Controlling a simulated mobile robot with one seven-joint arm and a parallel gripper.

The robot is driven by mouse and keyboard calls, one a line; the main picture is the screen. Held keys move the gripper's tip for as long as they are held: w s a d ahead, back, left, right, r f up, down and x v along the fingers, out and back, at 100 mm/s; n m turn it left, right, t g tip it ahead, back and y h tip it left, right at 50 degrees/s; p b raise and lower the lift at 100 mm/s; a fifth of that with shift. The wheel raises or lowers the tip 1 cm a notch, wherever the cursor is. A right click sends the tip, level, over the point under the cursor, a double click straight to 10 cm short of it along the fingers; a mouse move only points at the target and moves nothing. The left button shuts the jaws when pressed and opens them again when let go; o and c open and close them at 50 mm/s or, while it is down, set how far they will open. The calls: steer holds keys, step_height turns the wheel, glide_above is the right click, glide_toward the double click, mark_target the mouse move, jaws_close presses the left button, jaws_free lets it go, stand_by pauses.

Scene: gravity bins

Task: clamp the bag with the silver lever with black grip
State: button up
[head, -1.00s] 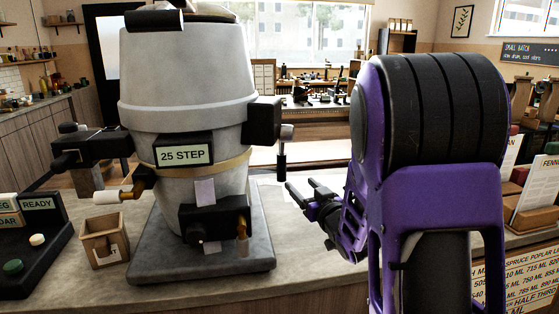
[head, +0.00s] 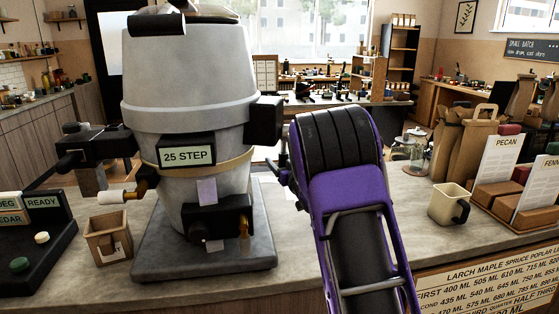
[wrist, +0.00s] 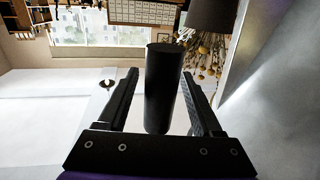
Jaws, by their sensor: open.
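In the wrist view, a black cylindrical grip (wrist: 163,100) stands between the two fingers of my gripper (wrist: 160,74). The fingers are open, with a visible gap on each side of the grip. In the head view, my purple arm hides the lever and most of my gripper, beside the right of the grey machine (head: 190,75) labelled 25 STEP. A black housing (head: 264,122) juts from the machine there. The lever's silver part is not clear in the current views. Brown paper bags (head: 455,145) stand at the right; I cannot tell any bag at the clamp.
The machine stands on a grey base slab (head: 150,262) on the counter. A small wooden box (head: 107,238) and a black button panel (head: 35,245) are to its left. A cream mug (head: 449,204) and a card rack (head: 497,170) stand at the right.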

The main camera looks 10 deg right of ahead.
steer(key=shift+w, duration=0.3)
jaws_close()
stand_by(1.3)
